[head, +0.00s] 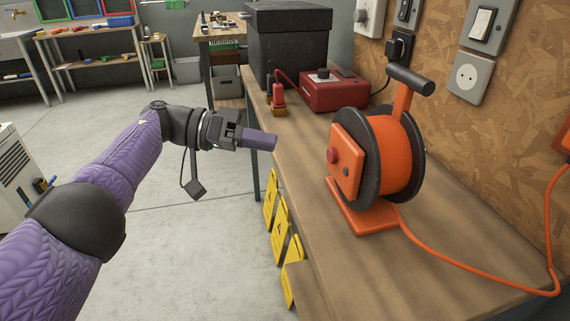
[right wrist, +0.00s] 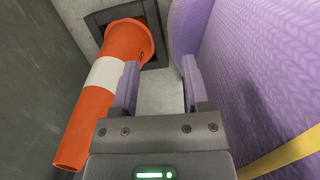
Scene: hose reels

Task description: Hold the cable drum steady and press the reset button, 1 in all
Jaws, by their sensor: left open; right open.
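The cable drum (head: 397,150) is an orange reel with black side discs, a T-shaped handle on top and an orange base, upright on the workbench. An orange plate on its front side carries a round red reset button (head: 333,155). My left gripper (head: 274,142) is to the left of the drum, apart from it, near the bench's left edge, and holds nothing. Its finger gap is hard to see from this side. My right gripper (right wrist: 158,85) shows only in the right wrist view, with its fingers apart and nothing between them. The drum is not in that view.
The workbench (head: 460,255) also carries a red box (head: 333,92), a black case (head: 287,40) and a small red tool (head: 278,95). An orange cable (head: 450,258) runs from the drum to the right. An orange and white cone (right wrist: 105,80) lies near my right gripper.

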